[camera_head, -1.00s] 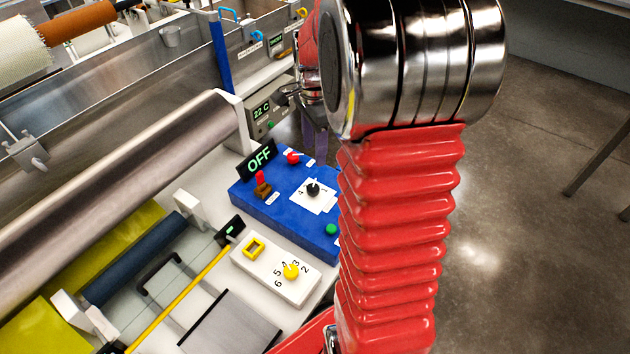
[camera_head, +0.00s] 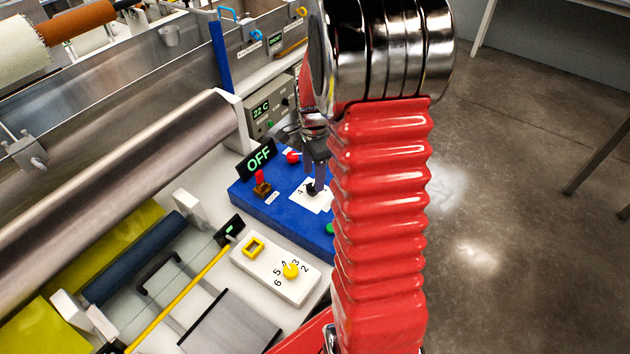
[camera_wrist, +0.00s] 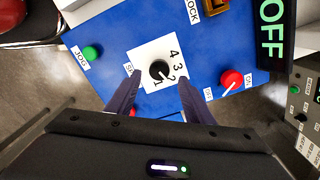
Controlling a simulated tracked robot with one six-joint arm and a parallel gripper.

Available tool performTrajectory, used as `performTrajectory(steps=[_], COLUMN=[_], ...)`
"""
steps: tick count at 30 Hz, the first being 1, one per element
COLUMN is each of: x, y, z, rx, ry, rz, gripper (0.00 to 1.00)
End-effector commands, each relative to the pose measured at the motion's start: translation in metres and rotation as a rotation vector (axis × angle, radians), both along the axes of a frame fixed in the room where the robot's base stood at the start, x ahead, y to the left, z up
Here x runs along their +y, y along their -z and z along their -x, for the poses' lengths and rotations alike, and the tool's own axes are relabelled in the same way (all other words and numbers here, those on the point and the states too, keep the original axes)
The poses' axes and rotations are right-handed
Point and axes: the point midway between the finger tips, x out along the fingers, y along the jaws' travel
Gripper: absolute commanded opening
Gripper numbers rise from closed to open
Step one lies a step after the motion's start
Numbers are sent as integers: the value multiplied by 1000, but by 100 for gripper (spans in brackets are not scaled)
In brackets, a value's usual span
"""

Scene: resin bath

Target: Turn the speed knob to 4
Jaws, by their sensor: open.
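The speed knob is a small black knob (camera_wrist: 159,70) on a white dial plate (camera_wrist: 147,50) marked 1 to 4, set in a blue panel (camera_wrist: 115,30). A label starting "SP" sits beside the plate, partly hidden by a finger. A pale pointer mark shows on the knob's lower right, roughly towards the 2; its exact setting is hard to tell. My gripper (camera_wrist: 158,84) is open, its two dark fingers on either side of the knob in the wrist view. In the head view the gripper (camera_head: 317,178) hangs over the knob and partly covers it; contact cannot be told.
The panel also carries a green button (camera_wrist: 92,52), a red knob (camera_wrist: 231,78) and an OFF display (camera_wrist: 272,28). A white box (camera_head: 270,276) with a yellow knob (camera_head: 291,270) and its own numerals stands in front. A steel roller (camera_head: 120,170) lies left.

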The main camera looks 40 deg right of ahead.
Motion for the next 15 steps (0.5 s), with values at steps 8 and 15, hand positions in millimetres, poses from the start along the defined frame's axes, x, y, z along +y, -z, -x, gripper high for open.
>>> performTrajectory(steps=[8,15], x=[0,0], y=[32,36], z=[1,0], rx=[2,0], ry=[0,1], rz=[-1,0], gripper=[48,48])
